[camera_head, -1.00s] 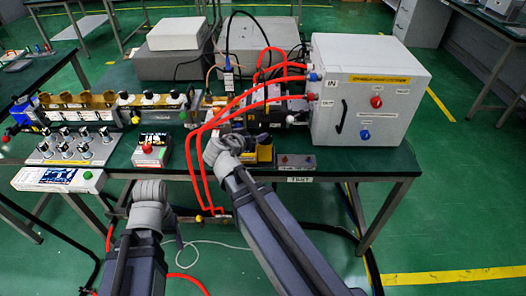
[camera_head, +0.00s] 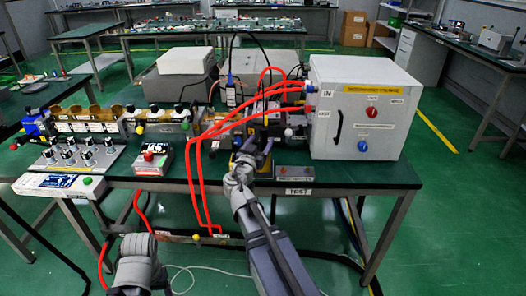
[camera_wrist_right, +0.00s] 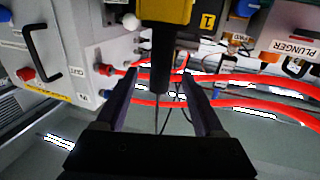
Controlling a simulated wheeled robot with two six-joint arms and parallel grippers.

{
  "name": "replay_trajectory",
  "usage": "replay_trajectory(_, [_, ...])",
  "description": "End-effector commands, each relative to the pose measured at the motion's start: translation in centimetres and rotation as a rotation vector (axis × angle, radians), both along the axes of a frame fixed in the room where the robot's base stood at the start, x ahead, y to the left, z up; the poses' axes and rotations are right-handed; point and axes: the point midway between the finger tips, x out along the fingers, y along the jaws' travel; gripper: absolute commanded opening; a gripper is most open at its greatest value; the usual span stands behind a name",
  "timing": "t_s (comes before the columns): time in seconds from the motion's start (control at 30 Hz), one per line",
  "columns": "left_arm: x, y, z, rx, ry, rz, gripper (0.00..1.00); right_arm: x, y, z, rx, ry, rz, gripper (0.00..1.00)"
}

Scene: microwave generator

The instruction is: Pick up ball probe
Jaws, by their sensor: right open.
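My right gripper (camera_head: 258,147) is at the yellow block (camera_head: 239,166) near the front edge of the bench. In the right wrist view, my open right gripper (camera_wrist_right: 161,82) has one finger on each side of a black rod-like handle (camera_wrist_right: 159,65) at the yellow block (camera_wrist_right: 166,10). A thin rod continues from the handle between the fingers, with gaps on both sides. This may be the ball probe; no ball shows on it. My left gripper is out of view.
A white box (camera_head: 365,105) stands right of my right gripper. Red hoses (camera_head: 197,185) loop down left of the right arm. A small box with a red button (camera_head: 152,158) and a knob panel (camera_head: 75,150) stand to the left.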

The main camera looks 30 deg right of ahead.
Motion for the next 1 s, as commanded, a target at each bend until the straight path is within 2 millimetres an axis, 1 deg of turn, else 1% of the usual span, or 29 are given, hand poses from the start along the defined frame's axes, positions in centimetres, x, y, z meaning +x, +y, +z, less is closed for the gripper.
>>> replay_trajectory(0.03, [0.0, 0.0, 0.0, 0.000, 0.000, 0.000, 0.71, 0.6, -0.5, 0.0, 0.000, 0.000, -0.002, 0.70])
replay_trajectory(0.1, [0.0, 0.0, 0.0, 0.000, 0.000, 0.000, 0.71, 1.1, -1.1, 0.0, 0.001, 0.001, -0.002, 0.70])
replay_trajectory(0.27, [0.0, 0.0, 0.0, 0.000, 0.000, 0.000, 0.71, 1.2, -1.3, 0.0, 0.001, 0.001, -0.001, 0.70])
replay_trajectory(0.37, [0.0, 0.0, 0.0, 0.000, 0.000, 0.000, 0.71, 1.7, -1.7, 0.0, 0.000, 0.001, -0.001, 0.70])
replay_trajectory(0.6, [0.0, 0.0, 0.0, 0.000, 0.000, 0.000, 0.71, 4.1, -4.0, -0.1, 0.000, 0.001, -0.003, 0.70])
replay_trajectory(0.7, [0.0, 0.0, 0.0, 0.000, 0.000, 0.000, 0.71, 4.8, -4.8, -0.1, 0.000, 0.001, -0.002, 0.70])
replay_trajectory(0.93, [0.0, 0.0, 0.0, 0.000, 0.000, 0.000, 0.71, 4.8, -4.9, -0.1, 0.000, 0.001, -0.001, 0.70])
replay_trajectory(0.97, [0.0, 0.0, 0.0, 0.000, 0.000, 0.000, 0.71, 4.8, -4.9, -0.1, 0.000, 0.001, -0.001, 0.68])
replay_trajectory(1.0, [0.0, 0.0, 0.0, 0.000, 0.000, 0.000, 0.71, 4.8, -4.9, -0.1, 0.000, 0.001, -0.001, 0.63])
